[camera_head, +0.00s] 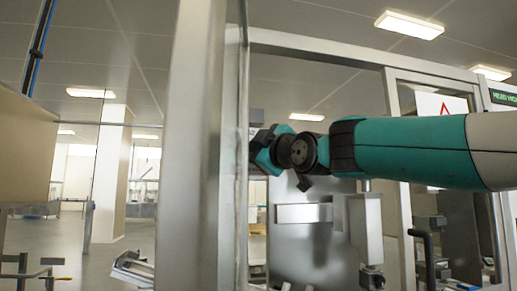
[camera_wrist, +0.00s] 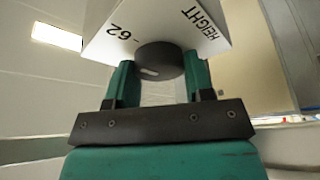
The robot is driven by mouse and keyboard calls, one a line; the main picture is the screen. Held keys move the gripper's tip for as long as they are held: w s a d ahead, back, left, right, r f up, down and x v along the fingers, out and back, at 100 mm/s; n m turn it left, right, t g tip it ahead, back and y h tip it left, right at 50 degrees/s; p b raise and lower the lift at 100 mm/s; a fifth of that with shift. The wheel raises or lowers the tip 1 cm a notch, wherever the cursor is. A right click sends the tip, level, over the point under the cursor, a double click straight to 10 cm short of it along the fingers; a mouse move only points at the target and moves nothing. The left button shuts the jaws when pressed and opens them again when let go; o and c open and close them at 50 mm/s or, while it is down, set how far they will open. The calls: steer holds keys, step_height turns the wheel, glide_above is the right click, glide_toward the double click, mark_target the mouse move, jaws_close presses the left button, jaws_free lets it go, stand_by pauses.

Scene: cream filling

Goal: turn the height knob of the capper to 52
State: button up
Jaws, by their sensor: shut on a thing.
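The dark round height knob (camera_wrist: 159,60) sits on the underside, as pictured, of a white panel (camera_wrist: 140,28) in the wrist view. The panel is marked "HEIGHT" at right and "62" with a tick at left. A pale pointer mark shows on the knob's near face, low and left of its middle. My gripper (camera_wrist: 160,80) has its two teal fingers on either side of the knob, shut on it. In the head view my teal arm (camera_head: 400,147) reaches left into the metal-framed machine. The knob cannot be made out there, and my fingers are not clear.
A thick metal post (camera_head: 195,150) stands just left of my wrist in the head view. A green-lettered display (camera_head: 503,97) reads roughly "HEAD HIGH" at right. A warning sign (camera_head: 443,106) is above my arm. A tan box (camera_head: 25,150) is at far left.

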steer(key=shift+n, duration=0.5)
steer(key=shift+r+n+g+h+p, duration=0.1)
steer(key=shift+n+g+h+p, duration=0.8)
steer(key=shift+n, duration=1.3)
steer(key=shift+f+n+g+h+p, duration=0.1)
steer(key=shift+n+g+h+p, duration=0.35)
steer(key=shift+n+p, duration=1.25)
steer(key=shift+r+n+g+h+p, duration=0.1)
steer(key=shift+n+g+h+p, duration=0.6)
steer(key=shift+n, duration=2)
steer(key=o, duration=0.9)
steer(key=shift+o, duration=0.2)
steer(key=shift+s, duration=0.1)
